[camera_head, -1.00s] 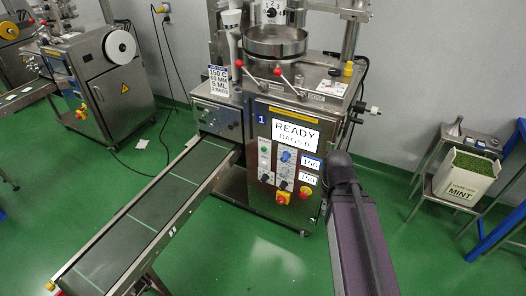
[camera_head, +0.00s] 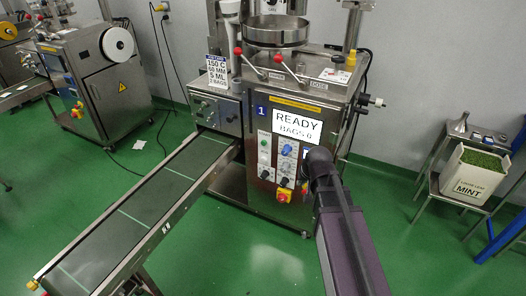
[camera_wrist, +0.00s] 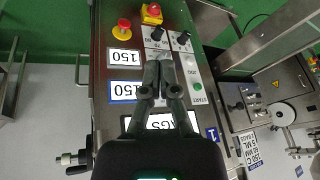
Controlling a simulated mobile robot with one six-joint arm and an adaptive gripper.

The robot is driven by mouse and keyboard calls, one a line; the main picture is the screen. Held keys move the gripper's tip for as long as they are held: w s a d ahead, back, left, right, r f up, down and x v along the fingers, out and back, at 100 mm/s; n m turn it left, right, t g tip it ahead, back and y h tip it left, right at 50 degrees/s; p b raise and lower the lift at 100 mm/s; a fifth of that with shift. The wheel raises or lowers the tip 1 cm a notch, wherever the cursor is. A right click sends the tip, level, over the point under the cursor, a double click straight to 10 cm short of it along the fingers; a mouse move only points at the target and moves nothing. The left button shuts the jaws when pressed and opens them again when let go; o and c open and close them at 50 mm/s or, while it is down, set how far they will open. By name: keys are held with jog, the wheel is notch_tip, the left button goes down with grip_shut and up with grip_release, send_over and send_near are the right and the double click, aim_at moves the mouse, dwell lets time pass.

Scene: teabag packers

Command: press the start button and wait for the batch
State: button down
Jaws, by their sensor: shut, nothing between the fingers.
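The packing machine marked 1 (camera_head: 277,205) stands ahead, its display (camera_head: 297,125) reading READY and BAGS 0. The green start button (camera_head: 264,143) is at the panel's left. In the wrist view, which is upside down, the green button (camera_wrist: 197,87) lies right of my gripper (camera_wrist: 160,60), beside its START label. My gripper is shut and empty, over the panel's middle and apart from the button in the picture. Its fingers hide the blue knob area and part of the display.
A red emergency stop (camera_wrist: 151,13) and a red button (camera_wrist: 123,29) sit near black knobs (camera_wrist: 184,37). A conveyor (camera_head: 150,205) runs out front-left. A settings card (camera_head: 217,71) stands on the machine. A MINT box (camera_head: 473,173) is at right. Green floor is open in front.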

aim_at(264, 143)
jog(key=w+a+f+m+t+y+b, duration=0.1)
jog(key=w+a+f+t+y+b, duration=0.1)
jog(key=w+a+f+t+b, duration=0.3)
jog(key=w+a+f+m+t+y+b, duration=0.2)
jog(key=w+a+f+t+b, duration=0.2)
jog(key=w+a+b, duration=1)
jog(key=shift+w+a+f+t+b, duration=0.35)
jog(key=shift+w+t+b, duration=0.7)
jog(key=shift+b, duration=1)
jog(key=shift+w+d, duration=0.15)
jog(key=shift+w, duration=0.05)
jog(key=shift+w+d, duration=0.6)
jog(key=shift+w, duration=0.7)
jog(key=shift+w+d, duration=0.55)
jog(key=shift+w, duration=0.75)
jog(key=shift+w+d, duration=0.6)
jog(key=shift+w, duration=0.7)
